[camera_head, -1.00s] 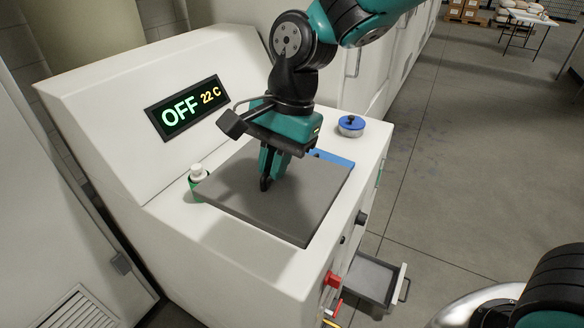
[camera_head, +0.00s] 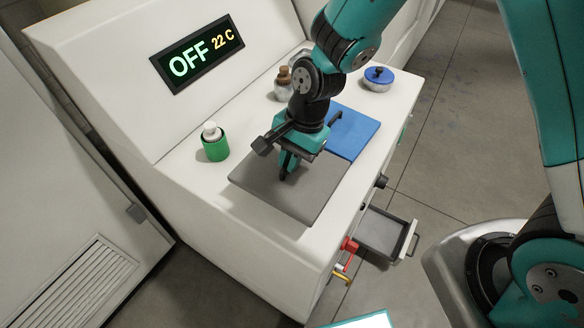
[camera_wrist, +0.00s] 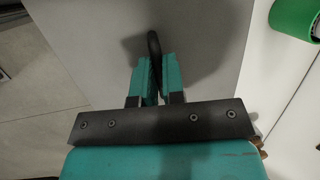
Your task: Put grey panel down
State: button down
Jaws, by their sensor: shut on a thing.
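The grey panel (camera_head: 305,200) is at the front part of the white machine's top, in front of a blue panel (camera_head: 352,135). In the wrist view the grey panel (camera_wrist: 105,45) fills the upper middle. My gripper (camera_head: 286,172) is above the panel's middle, fingers pointing down. In the wrist view my gripper (camera_wrist: 158,92) is shut on the panel's dark handle (camera_wrist: 154,50). The panel looks level and close to the machine top. I cannot tell whether it touches the surface.
A green container with a white-capped bottle (camera_head: 214,147) stands left of the panel. A blue-lidded tin (camera_head: 378,78) and small bottles (camera_head: 283,85) stand farther back. The display (camera_head: 198,55) reads OFF 22 C. An open drawer (camera_head: 382,232) and red handle (camera_head: 349,245) project from the machine's side.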

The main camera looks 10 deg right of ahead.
jog(key=shift+f+p, duration=0.3)
jog(key=shift+f, duration=2.05)
jog(key=shift+f, duration=0.15)
jog(key=c, duration=1.2)
grip_release()
